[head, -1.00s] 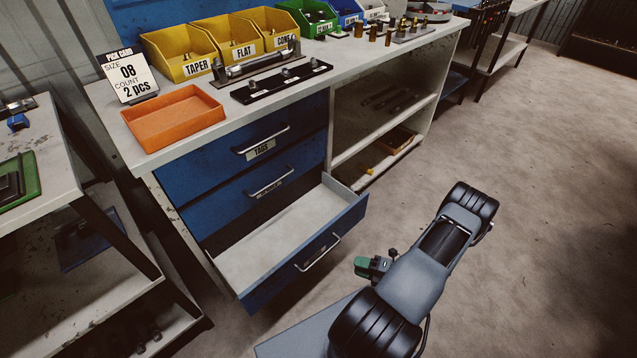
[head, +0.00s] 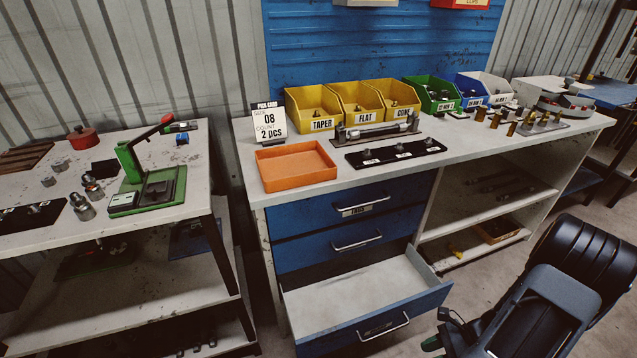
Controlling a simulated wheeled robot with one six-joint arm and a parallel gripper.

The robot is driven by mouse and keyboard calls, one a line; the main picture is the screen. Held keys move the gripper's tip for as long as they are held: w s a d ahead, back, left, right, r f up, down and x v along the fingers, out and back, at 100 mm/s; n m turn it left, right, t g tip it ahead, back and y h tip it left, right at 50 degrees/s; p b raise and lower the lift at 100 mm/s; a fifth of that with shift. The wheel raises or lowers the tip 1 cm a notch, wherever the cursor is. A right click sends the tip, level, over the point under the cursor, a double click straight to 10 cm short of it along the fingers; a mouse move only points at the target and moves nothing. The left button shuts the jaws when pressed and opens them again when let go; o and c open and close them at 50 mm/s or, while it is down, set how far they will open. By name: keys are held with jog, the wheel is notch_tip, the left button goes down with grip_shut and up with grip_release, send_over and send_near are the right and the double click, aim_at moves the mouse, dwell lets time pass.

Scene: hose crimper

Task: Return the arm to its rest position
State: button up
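My arm (head: 545,305) shows at the lower right of the head view, folded in front of the workbench (head: 590,123) and apart from it. A small green and dark part of it shows at the picture's lower edge. My gripper's fingers cannot be made out, so I cannot see whether it holds anything. The bottom drawer (head: 362,305) of the bench stands open and looks empty; my arm is to its right.
The blue upper drawers (head: 345,208) are shut. On the bench are an orange tray (head: 295,166), a pick card reading 08, 2 pcs (head: 268,125), yellow bins (head: 360,102) and a black strip (head: 396,152). A side table (head: 100,225) with a green press (head: 150,190) stands left.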

jog(key=w+a+r+n+t+h+p, duration=0.1)
jog(key=r+n, duration=0.6)
jog(key=r, duration=0.7)
jog(key=w+a+r+n+t+h+p, duration=0.1)
jog(key=a+r+n+h+p, duration=0.4)
jog(key=r, duration=0.9)
jog(key=w+a+r+n+t+h+p, duration=0.1)
jog(key=w+a+r+n+h+p, duration=0.2)
jog(key=a+r+n+p, duration=0.5)
notch_tip(320, 180, up, 6)
jog(key=shift+w+r+n+t+h+p, duration=0.3)
jog(key=shift+n+t+h+p, duration=0.15)
jog(key=shift+h+p, duration=0.2)
jog(key=shift+d, duration=0.1)
